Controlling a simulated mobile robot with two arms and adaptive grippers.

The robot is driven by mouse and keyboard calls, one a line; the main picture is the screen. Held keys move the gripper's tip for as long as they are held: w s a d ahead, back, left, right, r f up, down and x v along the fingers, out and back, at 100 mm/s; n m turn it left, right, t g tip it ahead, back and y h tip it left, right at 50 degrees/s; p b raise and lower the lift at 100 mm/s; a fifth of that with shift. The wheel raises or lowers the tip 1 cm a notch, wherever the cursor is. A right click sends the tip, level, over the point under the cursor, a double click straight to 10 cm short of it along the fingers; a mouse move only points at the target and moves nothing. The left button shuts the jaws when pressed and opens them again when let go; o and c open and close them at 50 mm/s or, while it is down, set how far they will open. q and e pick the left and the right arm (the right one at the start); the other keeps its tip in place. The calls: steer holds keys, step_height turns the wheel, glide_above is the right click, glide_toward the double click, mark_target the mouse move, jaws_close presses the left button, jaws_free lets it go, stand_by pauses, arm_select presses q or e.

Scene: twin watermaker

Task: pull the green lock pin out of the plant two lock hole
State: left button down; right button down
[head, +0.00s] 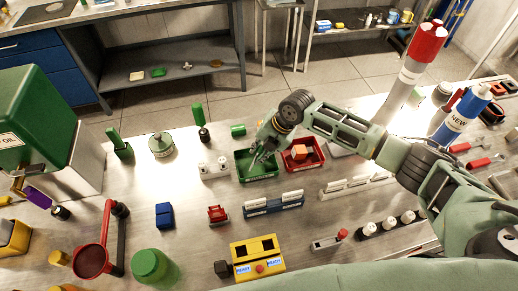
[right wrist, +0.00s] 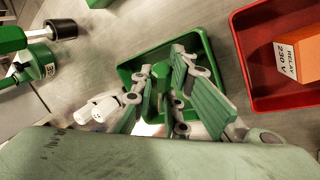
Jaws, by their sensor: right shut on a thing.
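My right gripper (head: 262,158) is low over the green tray (head: 262,178), fingers pointing down. In the right wrist view, my right gripper (right wrist: 165,88) is shut on a small green piece (right wrist: 163,76), which looks like the green lock pin. Most of it is hidden between the fingers, and I cannot tell whether it touches the tray. I cannot make out the plant two lock hole. My left gripper is in neither view.
A red tray (head: 316,163) with an orange relay box (head: 301,152) stands right beside the green tray. White-topped pieces (head: 216,170) stand at its left. A green-handled tool (head: 199,116) and a green cylinder (head: 238,130) are behind.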

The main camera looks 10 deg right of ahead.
steer(key=shift+f, duration=0.15)
steer(key=shift+f+b, duration=0.45)
steer(key=shift+b, duration=0.05)
steer(key=c, duration=1.7)
jaws_free()
steer(key=shift+o, duration=0.2)
steer(key=v, duration=1.2)
